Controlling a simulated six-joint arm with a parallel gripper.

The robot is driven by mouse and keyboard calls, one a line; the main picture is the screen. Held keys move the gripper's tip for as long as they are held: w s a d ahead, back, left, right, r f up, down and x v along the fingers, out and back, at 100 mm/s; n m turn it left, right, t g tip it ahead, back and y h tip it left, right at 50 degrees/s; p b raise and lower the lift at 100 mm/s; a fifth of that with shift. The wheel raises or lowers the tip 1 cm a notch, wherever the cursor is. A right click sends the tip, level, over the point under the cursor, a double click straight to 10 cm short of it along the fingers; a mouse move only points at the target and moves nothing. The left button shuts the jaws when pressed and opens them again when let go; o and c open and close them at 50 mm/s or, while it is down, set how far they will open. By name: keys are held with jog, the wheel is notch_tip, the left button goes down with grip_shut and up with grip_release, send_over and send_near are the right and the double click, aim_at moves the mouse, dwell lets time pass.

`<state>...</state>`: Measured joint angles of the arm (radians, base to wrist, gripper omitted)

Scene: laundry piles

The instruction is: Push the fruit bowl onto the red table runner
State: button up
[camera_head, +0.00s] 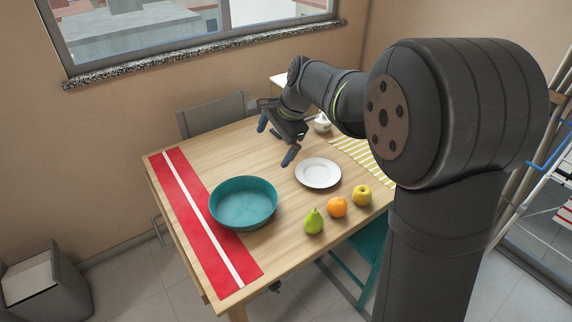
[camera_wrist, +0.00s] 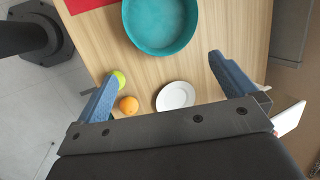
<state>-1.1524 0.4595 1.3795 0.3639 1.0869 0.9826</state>
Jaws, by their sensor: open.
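The fruit bowl (camera_head: 243,205) is a wide, empty teal bowl, standing upright on the wooden table. Its left side reaches over the right edge of the red table runner (camera_head: 184,197), which has a white centre stripe. In the wrist view the bowl (camera_wrist: 160,22) is at the top, with a corner of the red runner (camera_wrist: 90,4) at its left. My gripper (camera_head: 276,139) is open and empty above the far part of the table, behind and to the right of the bowl and apart from it. Its two blue fingers show in the wrist view (camera_wrist: 160,80).
A white plate (camera_head: 318,173) lies right of the bowl. A green pear (camera_head: 313,222), an orange (camera_head: 337,207) and a yellow apple (camera_head: 362,195) stand near the front edge. A striped yellow cloth (camera_head: 362,156) and a white pot (camera_head: 322,123) are farther right. The table's far left is clear.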

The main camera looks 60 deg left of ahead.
jog(key=c, duration=1.6)
jog(key=shift+w+a+f, duration=0.2)
jog(key=shift+a+f, duration=0.05)
jog(key=c, duration=0.3)
jog(key=w+a+f, duration=0.1)
jog(key=a+f, duration=0.1)
jog(key=w+a+f+h, duration=0.1)
jog(key=w+a+f, duration=0.1)
jog(key=w+a+f+h, duration=0.1)
jog(key=w+a+f, duration=0.1)
jog(key=shift+f+t, duration=0.4)
grip_shut()
jog(key=w+a+f, duration=0.1)
jog(key=f, duration=0.5)
jog(key=w+a+f+t+h, duration=0.1)
jog(key=w+a+f, duration=0.1)
jog(key=f, duration=0.4)
jog(key=w+a+f+h, duration=0.1)
jog(key=w+a+f, duration=0.1)
jog(key=f, duration=0.5)
jog(key=shift+w+f, duration=0.1)
jog(key=shift+w, duration=0.15)
jog(key=s, duration=0.3)
jog(key=shift+d+f, duration=0.1)
jog(key=shift+f, duration=0.2)
jog(key=shift+s, duration=0.5)
